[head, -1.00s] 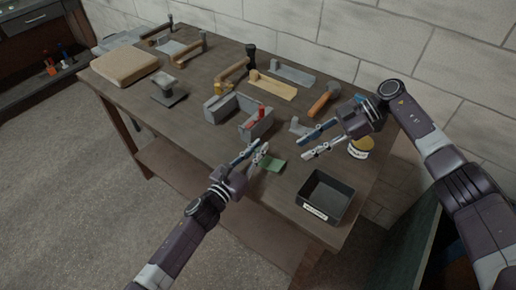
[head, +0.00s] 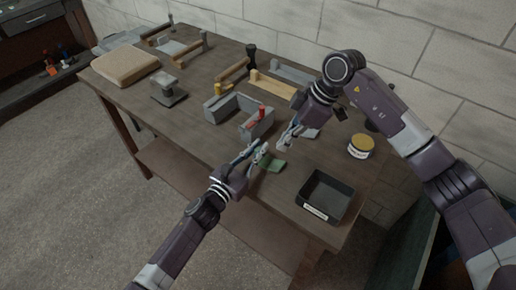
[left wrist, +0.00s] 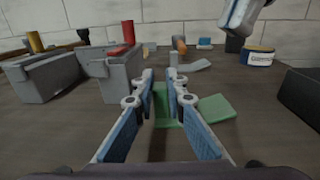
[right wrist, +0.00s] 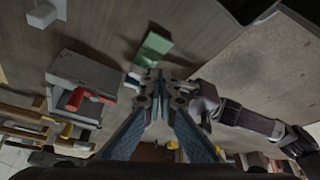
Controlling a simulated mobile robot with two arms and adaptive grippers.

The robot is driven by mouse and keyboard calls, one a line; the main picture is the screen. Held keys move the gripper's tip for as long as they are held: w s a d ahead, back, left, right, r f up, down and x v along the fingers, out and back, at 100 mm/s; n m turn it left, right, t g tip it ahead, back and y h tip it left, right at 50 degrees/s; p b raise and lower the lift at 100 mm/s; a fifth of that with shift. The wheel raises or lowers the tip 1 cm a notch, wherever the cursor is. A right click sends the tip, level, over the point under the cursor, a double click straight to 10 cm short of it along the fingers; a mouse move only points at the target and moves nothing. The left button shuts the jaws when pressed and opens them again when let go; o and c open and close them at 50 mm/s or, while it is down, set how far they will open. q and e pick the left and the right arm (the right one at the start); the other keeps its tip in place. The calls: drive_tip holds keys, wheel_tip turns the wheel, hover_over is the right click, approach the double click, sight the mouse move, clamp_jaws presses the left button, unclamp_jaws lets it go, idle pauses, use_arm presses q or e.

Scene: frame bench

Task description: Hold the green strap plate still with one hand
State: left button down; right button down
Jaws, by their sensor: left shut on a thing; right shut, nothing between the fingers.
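The green strap plate (head: 272,162) is near the front edge of the bench. In the left wrist view one upright green part (left wrist: 162,104) stands between the fingers and a flat green part (left wrist: 217,108) lies to their right. My left gripper (head: 257,151) is shut on the plate, low over the bench. My right gripper (head: 284,146) is shut and empty, close beside the plate on its far side. The right wrist view shows the green plate (right wrist: 152,48) just beyond the right fingertips (right wrist: 156,78). The fingers partly hide the plate.
A grey vise-like block with a red handle (head: 261,113) stands just behind the left gripper. A black open bin (head: 309,199) is to the right at the front edge. A yellow-lidded tin (head: 361,145) stands behind it. Bare bench lies between the plate and the bin.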

sight(281, 167)
drive_tip(key=shift+a+f, duration=0.1)
drive_tip(key=shift+f, duration=3.1)
drive_tip(key=shift+f, duration=0.65)
use_arm(q)
drive_tip(key=shift+s+d, duration=0.15)
drive_tip(key=shift+s, duration=0.05)
use_arm(e)
drive_tip(key=shift+s+f, duration=0.15)
drive_tip(key=shift+f, duration=0.45)
drive_tip(key=shift+s+f, duration=0.15)
drive_tip(key=shift+f, duration=0.45)
drive_tip(key=shift+r, duration=0.1)
use_arm(q)
drive_tip(key=shift+w+a+f, duration=0.15)
drive_tip(key=shift+w+a, duration=0.05)
use_arm(e)
drive_tip(key=shift+w+r, duration=0.25)
drive_tip(key=shift+r, duration=0.75)
use_arm(q)
drive_tip(key=shift+d, duration=0.1)
use_arm(e)
drive_tip(key=shift+r, duration=3.15)
use_arm(q)
drive_tip(key=c, duration=1.9)
unclamp_jaws()
